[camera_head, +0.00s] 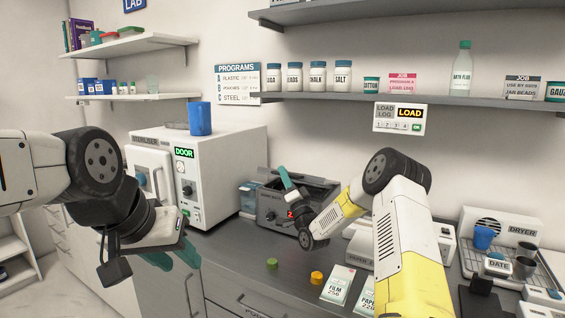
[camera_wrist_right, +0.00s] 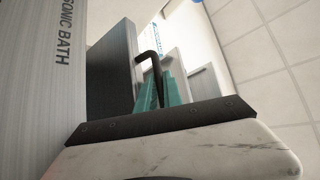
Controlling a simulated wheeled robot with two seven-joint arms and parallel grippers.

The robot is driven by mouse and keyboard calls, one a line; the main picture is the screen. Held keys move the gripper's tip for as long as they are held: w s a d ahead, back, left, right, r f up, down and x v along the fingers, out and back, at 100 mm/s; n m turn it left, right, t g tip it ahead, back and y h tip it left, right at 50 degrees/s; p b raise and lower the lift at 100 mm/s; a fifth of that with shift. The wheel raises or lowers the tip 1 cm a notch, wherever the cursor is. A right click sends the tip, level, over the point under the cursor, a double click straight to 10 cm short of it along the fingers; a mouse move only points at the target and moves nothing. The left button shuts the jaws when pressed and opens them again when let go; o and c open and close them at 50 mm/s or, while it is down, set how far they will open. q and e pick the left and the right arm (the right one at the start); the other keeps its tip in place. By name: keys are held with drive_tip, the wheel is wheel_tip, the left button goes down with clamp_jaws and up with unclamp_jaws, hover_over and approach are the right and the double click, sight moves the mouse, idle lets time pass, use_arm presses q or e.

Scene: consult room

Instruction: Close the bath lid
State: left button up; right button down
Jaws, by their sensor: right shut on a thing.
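The grey sonic bath (camera_head: 270,213) with a red display stands on the counter in the head view, its right side partly hidden by my right arm. Its lettered grey face (camera_wrist_right: 55,70) fills the left of the right wrist view. My right gripper (camera_head: 287,180) is at the top of the bath. Its teal fingers (camera_wrist_right: 168,88) are shut on a thin black bent handle in the right wrist view. A dark panel with a grey edge (camera_wrist_right: 112,70) is beside the fingers; I cannot tell the lid's exact angle. My left gripper (camera_head: 172,258) is open and empty, left of the bath.
The white steriliser (camera_head: 225,165) with a blue cup on top stands left of the bath. The dryer (camera_head: 500,235) is at right. A shelf hangs above.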

drive_tip(key=shift+s+a+f, duration=0.15)
drive_tip(key=shift+s+f, duration=0.05)
drive_tip(key=shift+f, duration=0.8)
drive_tip(key=shift+s+a+f, duration=0.1)
drive_tip(key=shift+s+f, duration=0.1)
drive_tip(key=shift+f, duration=0.75)
drive_tip(key=c, duration=1.8)
unclamp_jaws()
drive_tip(key=s+d, duration=0.1)
drive_tip(key=s, duration=0.3)
drive_tip(key=s+d+f, duration=0.1)
drive_tip(key=s+d, duration=0.1)
drive_tip(key=s, duration=0.3)
drive_tip(key=s+d, duration=0.2)
drive_tip(key=s, duration=0.2)
drive_tip(key=shift+s+d+f, duration=0.1)
drive_tip(key=shift+s+f, duration=0.15)
drive_tip(key=shift+f, duration=0.1)
